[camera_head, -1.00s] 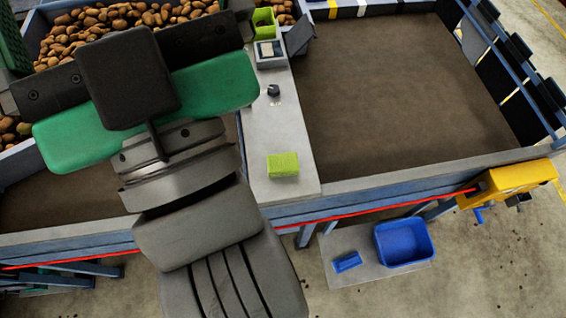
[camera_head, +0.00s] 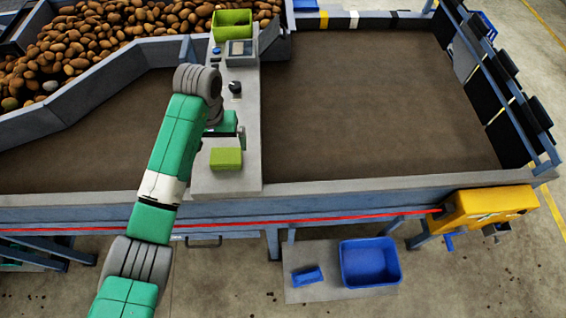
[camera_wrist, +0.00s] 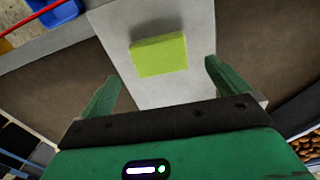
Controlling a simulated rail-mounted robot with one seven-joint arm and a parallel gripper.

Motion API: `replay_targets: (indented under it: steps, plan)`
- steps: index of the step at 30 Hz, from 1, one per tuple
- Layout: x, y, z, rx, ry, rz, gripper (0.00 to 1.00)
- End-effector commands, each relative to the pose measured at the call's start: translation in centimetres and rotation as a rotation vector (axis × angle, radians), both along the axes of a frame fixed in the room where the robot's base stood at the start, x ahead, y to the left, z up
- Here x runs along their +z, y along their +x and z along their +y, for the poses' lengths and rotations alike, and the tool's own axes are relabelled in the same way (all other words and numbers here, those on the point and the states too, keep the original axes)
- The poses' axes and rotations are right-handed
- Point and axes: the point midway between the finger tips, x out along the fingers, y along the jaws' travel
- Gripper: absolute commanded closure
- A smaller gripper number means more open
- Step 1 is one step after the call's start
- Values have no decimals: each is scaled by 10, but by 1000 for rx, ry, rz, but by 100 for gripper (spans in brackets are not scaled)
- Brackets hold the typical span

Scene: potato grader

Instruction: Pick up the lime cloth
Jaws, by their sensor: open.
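The lime cloth (camera_head: 226,158) is a folded, block-like lime piece lying flat on the grey panel (camera_head: 225,182), near its front end. It also shows in the wrist view (camera_wrist: 159,55), at upper centre, with a shadow beside it. My gripper (camera_wrist: 162,72) is open and empty, its two green fingers spread wide to the left and right below the cloth in the picture. It is above the panel and apart from the cloth. In the head view my wrist is just behind the cloth and hides most of the gripper.
A control box (camera_head: 240,52), a black knob (camera_head: 235,87) and a lime bin (camera_head: 232,22) stand farther back on the panel. Brown belts lie on both sides, with potatoes at back left. A blue tub (camera_head: 370,263) and small blue item (camera_head: 308,276) sit below in front.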

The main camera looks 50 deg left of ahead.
Motion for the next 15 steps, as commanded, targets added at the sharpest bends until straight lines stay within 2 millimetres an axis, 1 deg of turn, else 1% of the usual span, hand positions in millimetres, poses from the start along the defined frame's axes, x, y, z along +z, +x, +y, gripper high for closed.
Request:
replay_targets:
  steps: [1, 5, 9, 13, 15]
  plan:
    - [-1, -3, 1, 5, -5, 8, 0]
    - [-5, -3, 1, 4, -5, 8, 0]
    - [-22, -2, 0, 4, -4, 8, 0]
    - [-28, -1, 0, 3, -2, 5, 0]
    - [-36, -1, -1, 3, -3, 7, 0]
